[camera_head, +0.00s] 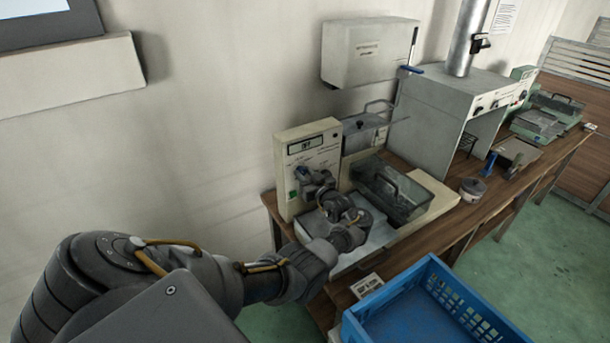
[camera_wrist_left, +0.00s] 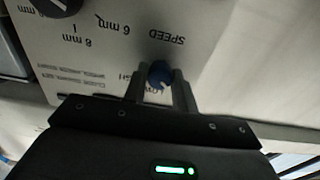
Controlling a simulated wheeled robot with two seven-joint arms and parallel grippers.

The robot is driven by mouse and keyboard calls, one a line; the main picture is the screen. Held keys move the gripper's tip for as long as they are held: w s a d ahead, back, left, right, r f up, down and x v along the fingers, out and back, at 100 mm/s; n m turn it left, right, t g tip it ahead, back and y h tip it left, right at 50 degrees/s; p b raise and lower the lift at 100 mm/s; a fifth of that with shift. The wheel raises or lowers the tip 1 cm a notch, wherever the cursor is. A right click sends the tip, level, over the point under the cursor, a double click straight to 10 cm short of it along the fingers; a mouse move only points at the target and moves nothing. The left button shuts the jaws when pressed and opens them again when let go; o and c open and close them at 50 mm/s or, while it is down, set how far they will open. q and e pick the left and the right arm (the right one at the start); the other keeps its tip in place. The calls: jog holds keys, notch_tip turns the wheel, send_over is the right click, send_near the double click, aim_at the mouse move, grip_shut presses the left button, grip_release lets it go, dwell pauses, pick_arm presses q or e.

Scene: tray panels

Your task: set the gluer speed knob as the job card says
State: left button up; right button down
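The gluer (camera_head: 308,155) is a cream machine with an upright front panel on the bench.
A dark knob (camera_wrist_left: 58,4) with mm marks is on the same panel. A clear-covered tray (camera_head: 392,190) is right of the gluer. A blue crate (camera_head: 430,305) stands in front of the bench. A grey hooded machine (camera_head: 440,105) is further right.

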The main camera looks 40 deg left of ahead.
pick_arm(q)
jog(key=shift+c, duration=1.2)
jog(key=shift+m, duration=0.9)
jog(key=m+p, duration=0.1)
jog(key=m, duration=0.3)
jog(key=shift+r, duration=0.1)
jog(key=m+p, duration=0.1)
jog(key=m, duration=0.3)
jog(key=shift+m+p, duration=0.3)
jog(key=shift+m, duration=0.1)
jog(key=m+p, duration=0.1)
jog(key=m, duration=0.4)
jog(key=shift+m, duration=2.1)
